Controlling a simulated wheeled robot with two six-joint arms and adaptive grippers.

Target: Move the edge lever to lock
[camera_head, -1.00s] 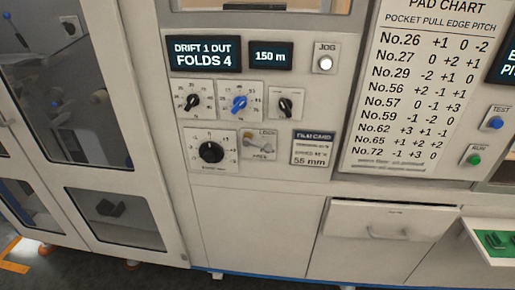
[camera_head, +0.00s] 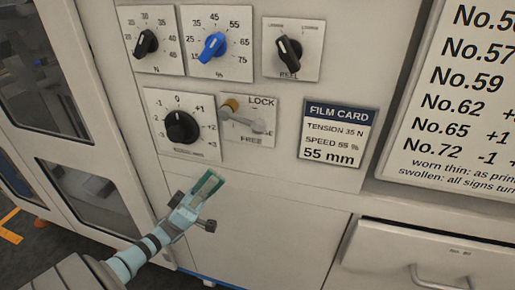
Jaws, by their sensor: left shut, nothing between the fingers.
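The edge lever (camera_head: 241,119) is a small grey lever on a pale plate, right of the black edge dial (camera_head: 182,127). The plate reads LOCK (camera_head: 262,101) above and FREE (camera_head: 251,140) below. The lever's arm runs from a brass-coloured knob (camera_head: 231,104) area at left toward the right, nearer the middle than either word; its exact setting is hard to tell. My left gripper (camera_head: 208,184) is shut and empty, its green-tipped fingers below the lever plate and apart from it. My right gripper is out of view.
Black and blue knobs (camera_head: 213,46) sit above, with a reel knob (camera_head: 289,54) to the right. A film card (camera_head: 338,133) is right of the lever. A drawer handle (camera_head: 437,277) juts out at lower right.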

